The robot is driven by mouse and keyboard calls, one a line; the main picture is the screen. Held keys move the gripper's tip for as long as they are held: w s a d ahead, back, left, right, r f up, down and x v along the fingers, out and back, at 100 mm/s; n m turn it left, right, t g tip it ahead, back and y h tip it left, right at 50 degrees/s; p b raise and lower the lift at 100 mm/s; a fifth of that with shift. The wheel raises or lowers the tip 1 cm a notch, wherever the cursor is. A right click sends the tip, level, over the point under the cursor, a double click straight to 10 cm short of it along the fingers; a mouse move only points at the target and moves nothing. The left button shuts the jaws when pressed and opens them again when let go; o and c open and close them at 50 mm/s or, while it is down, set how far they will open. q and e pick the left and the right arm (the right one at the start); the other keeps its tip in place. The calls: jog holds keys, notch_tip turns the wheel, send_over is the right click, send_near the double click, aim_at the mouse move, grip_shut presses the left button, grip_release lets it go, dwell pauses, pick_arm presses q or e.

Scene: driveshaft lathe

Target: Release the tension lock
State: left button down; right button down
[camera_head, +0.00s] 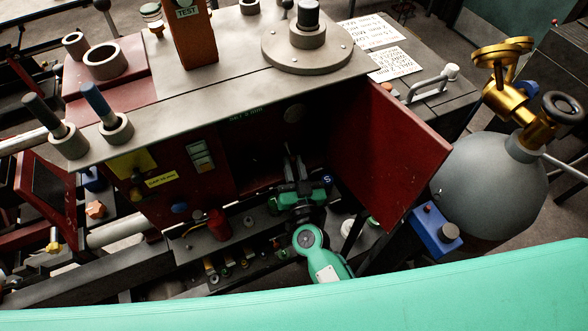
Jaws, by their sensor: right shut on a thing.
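My right arm reaches up from the bottom into an open dark-red cabinet (230,200) in the lathe's front. My right gripper (290,157) is inside the cabinet opening, with its fingertips pointing away from me. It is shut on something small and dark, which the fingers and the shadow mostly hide. I cannot make out the tension lock's shape or position with certainty. The cabinet's red door (390,150) stands open to the right of the gripper. My left gripper is not in view.
A grey tank (490,185) with a gold valve (507,92) stands to the right of the door. A red canister (219,224) sits on the ledge left of my arm. Blue-handled (98,103) and dark-handled (45,115) tools stand in holders on the lathe top.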

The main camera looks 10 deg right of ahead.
jog(key=c, duration=1.3)
grip_release()
jog(key=shift+s, duration=0.15)
jog(key=s+d+f+b, duration=0.1)
jog(key=s+b, duration=0.1)
jog(key=s, duration=1.1)
jog(key=shift+s+f+b, duration=0.25)
jog(key=shift+f+b, duration=0.1)
jog(key=shift+b, duration=0.05)
jog(key=shift+d, duration=0.1)
